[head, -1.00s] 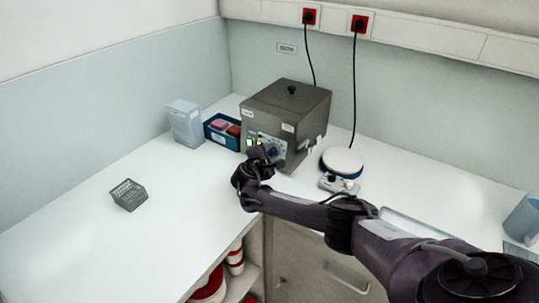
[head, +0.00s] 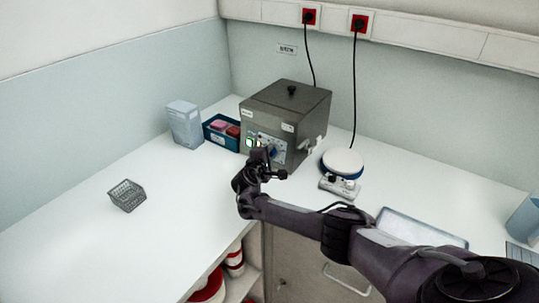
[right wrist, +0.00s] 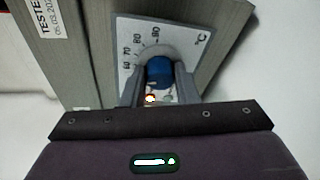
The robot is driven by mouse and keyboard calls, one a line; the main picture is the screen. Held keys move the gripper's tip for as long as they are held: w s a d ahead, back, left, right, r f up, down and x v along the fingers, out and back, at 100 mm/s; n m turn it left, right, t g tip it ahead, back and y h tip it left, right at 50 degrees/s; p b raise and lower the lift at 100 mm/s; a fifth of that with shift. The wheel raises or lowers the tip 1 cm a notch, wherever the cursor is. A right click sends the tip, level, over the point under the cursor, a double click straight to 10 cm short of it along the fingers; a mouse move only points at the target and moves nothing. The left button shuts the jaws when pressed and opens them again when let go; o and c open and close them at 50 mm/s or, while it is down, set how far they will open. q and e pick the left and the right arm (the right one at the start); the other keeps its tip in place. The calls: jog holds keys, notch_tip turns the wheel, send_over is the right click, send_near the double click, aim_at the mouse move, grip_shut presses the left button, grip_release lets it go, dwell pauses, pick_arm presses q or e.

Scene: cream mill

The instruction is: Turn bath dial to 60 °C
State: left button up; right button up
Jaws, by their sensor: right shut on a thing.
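The bath (head: 285,115) is a dark grey box with a lidded top at the back of the bench. Its front panel carries a blue dial (head: 272,151), which also shows in the right wrist view (right wrist: 159,72) in front of a white scale (right wrist: 128,38) marked around 60 to 90 °C. My right gripper (head: 264,158) is at the panel, and in the right wrist view its fingers (right wrist: 158,84) are shut on the dial, one on each side. The dial's pointer mark is not clear. My left gripper is out of view.
A white round-topped device (head: 342,162) stands right of the bath. A blue box with pink items (head: 221,132) and a pale container (head: 184,124) stand left. A wire basket (head: 127,195) sits on the clear left bench. A tray (head: 425,228) lies right.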

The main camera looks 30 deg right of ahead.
jog(key=o, duration=1)
jog(key=v, duration=0.7)
jog(key=shift+s+a+p, duration=0.25)
jog(key=shift+a+p, duration=0.1)
